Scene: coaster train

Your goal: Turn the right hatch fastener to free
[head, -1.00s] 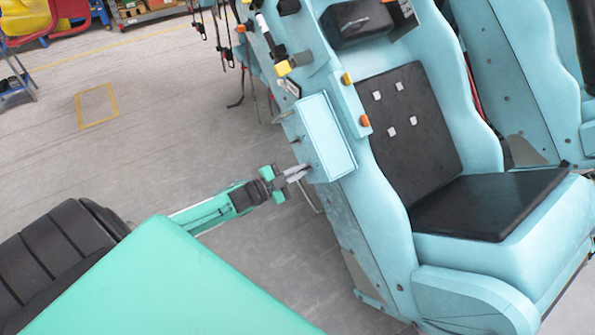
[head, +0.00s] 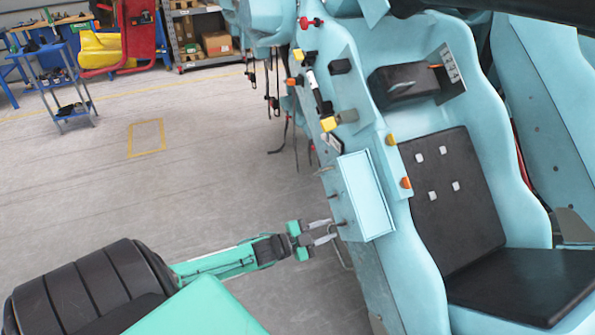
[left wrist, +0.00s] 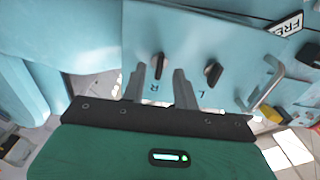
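The hatch (head: 366,196) is a pale blue panel on the side of the coaster car. In the left wrist view its face (left wrist: 225,45) carries two dark fasteners. The fastener beside the letter R (left wrist: 158,66) stands lengthwise in the picture; the one near the letter L (left wrist: 212,73) is slightly tilted. My left gripper (left wrist: 159,80) is open, with one finger on each side of the R fastener in the picture. I cannot tell whether they touch it. In the head view my left gripper (head: 325,232) is at the hatch's lower left edge. My right gripper is not in view.
A metal handle (left wrist: 267,82) and a partly cut-off label reading "FRE" (left wrist: 285,25) are right of the fasteners. The black seat (head: 455,200) is right of the hatch. Straps (head: 272,95) hang above left.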

